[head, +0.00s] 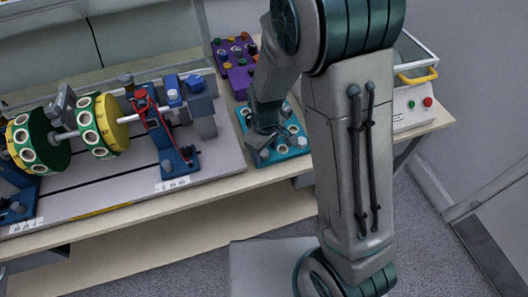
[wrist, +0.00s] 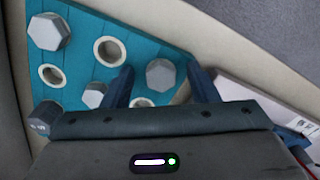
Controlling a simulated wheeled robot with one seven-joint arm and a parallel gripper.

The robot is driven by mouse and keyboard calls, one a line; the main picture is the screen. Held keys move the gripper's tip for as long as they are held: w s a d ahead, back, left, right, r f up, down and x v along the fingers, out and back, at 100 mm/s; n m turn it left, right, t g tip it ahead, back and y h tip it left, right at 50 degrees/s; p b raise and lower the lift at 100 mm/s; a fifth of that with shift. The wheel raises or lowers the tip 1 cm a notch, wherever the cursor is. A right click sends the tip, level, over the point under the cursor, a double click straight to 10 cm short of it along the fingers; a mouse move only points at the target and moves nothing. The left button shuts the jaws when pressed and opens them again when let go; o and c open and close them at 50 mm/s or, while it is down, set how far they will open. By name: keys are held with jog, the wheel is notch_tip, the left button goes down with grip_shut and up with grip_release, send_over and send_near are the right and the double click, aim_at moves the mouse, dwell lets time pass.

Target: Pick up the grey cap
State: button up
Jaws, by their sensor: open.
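Several grey hexagonal caps stand on a teal board (head: 292,157) with pale-ringed holes, which also fills much of the wrist view (wrist: 125,20). One grey cap (wrist: 160,74) shows between the two dark fingers of my gripper (wrist: 161,82). Its sides look clear of both fingers. Other grey caps show at the upper left (wrist: 48,31), the middle (wrist: 94,95) and the lower left (wrist: 45,115). In the head view my gripper (head: 265,128) points down over the board, hiding part of it. It is open, and I cannot tell its height above the cap.
A purple board (head: 238,70) with coloured knobs lies behind the teal board. A rig with green-and-yellow discs (head: 103,125) and a blue stand (head: 172,150) is to the left. A white box (head: 412,108) with red and green buttons is at right. The table's front edge is close.

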jog(key=c, duration=1.1)
jog(key=shift+o, duration=0.2)
jog(key=shift+r, duration=0.1)
